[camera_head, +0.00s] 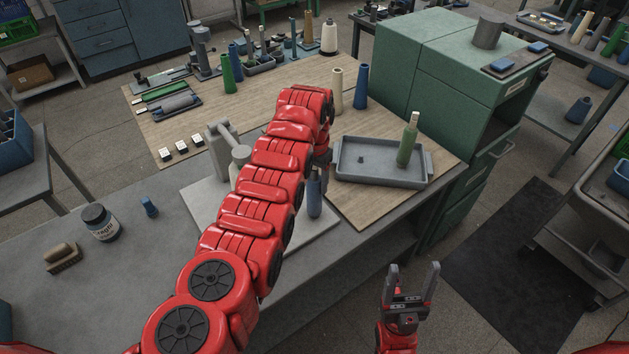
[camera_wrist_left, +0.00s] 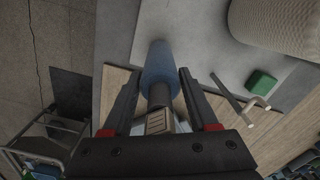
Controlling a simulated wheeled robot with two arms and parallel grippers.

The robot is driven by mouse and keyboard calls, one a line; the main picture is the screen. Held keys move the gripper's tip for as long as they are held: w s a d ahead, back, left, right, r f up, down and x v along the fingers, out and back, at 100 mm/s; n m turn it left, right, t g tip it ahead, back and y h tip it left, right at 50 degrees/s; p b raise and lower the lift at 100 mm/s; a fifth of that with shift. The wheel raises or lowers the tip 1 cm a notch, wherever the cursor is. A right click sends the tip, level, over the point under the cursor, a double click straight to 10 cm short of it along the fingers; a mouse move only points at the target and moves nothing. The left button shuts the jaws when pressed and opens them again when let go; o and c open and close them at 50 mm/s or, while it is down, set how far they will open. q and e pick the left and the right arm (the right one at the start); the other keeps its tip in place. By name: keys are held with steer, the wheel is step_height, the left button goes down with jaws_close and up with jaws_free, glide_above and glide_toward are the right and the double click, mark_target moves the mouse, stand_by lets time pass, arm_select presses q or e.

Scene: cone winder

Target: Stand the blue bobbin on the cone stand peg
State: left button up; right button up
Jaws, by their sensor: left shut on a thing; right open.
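My left gripper (camera_head: 318,168) is largely hidden behind its own red arm in the head view. It is shut on a blue bobbin (camera_head: 314,198), which hangs roughly upright over the pale plate (camera_head: 325,222) near the table's front; I cannot tell whether it touches. The bobbin also shows between the fingers in the left wrist view (camera_wrist_left: 158,68). A grey tray (camera_head: 378,179), right of the bobbin, has a short bare peg (camera_head: 361,159) and a standing green bobbin (camera_head: 407,143). It looks like the cone stand. My right gripper (camera_head: 412,272) is open and empty, in front of the table.
A cream cone (camera_head: 337,90) and another blue bobbin (camera_head: 361,88) stand behind the tray. A grey lever device (camera_head: 220,145) stands on the pale plate, partly behind my arm. A green cabinet (camera_head: 440,75) rises at the right.

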mark_target(315, 168)
arm_select(q)
steer(key=o, duration=1.3)
steer(key=shift+c, duration=0.2)
steer(key=shift+o, duration=0.5)
steer(key=shift+r, duration=0.15)
steer(key=shift+r+p, duration=0.35)
steer(key=shift+r, duration=3.55)
